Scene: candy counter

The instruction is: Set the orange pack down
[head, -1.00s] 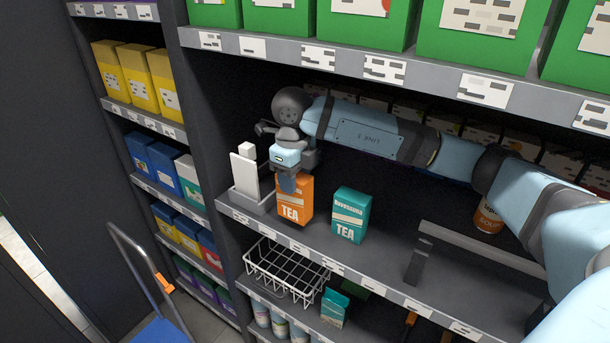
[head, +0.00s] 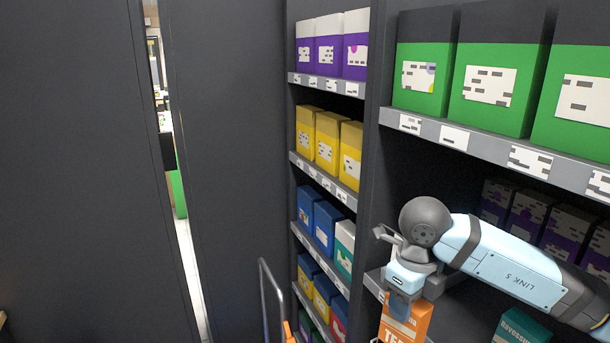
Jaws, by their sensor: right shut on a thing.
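The orange tea pack (head: 409,323) is at the lower right of the head view, upright, with its lower part cut off by the frame edge. My right gripper (head: 402,304) is over its top and shut on it. I cannot see whether the pack's base touches the shelf. My left gripper is not in view.
A teal tea pack (head: 522,328) stands to the right, partly cut off. Green boxes (head: 425,92) fill the shelf above my right arm, and purple boxes (head: 528,212) are behind it. A side rack to the left holds yellow boxes (head: 327,148) and blue boxes (head: 327,228).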

